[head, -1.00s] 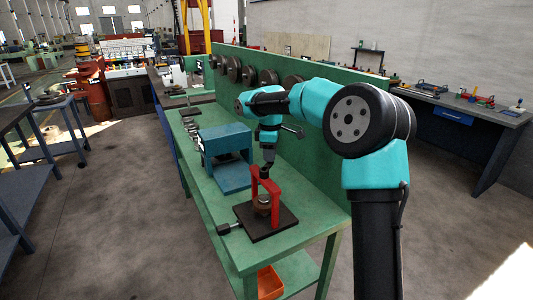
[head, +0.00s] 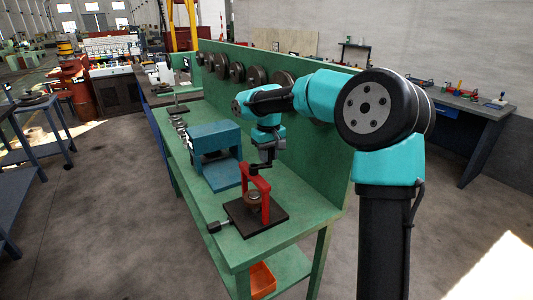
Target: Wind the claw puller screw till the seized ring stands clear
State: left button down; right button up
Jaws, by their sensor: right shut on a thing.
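A red claw puller (head: 266,203) stands upright on a dark square base plate (head: 273,218) at the near end of the green bench. The fingertips are small and dark, so the exact grip is hard to see. How far the ring stands from its seat is too small to tell. My left gripper is not in view.
A blue box-shaped fixture (head: 214,152) stands on the green bench (head: 245,250) just behind the puller. A green upright panel (head: 315,160) with dark round wheels borders the bench on the right. A small dark block (head: 214,227) sits at the left edge. An orange bin (head: 262,280) is below.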

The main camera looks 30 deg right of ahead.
jog(key=m, duration=0.2)
jog(key=s+m, duration=0.1)
jog(key=s+a+m, duration=0.1)
jog(key=m, duration=0.1)
jog(key=shift+a+m, duration=0.1)
jog(key=shift+m, duration=0.2)
dwell(0.4)
jog(key=o, duration=0.9)
jog(key=shift+r, duration=0.1)
notch_tip(320, 180, up, 17)
jog(key=shift+r, duration=0.15)
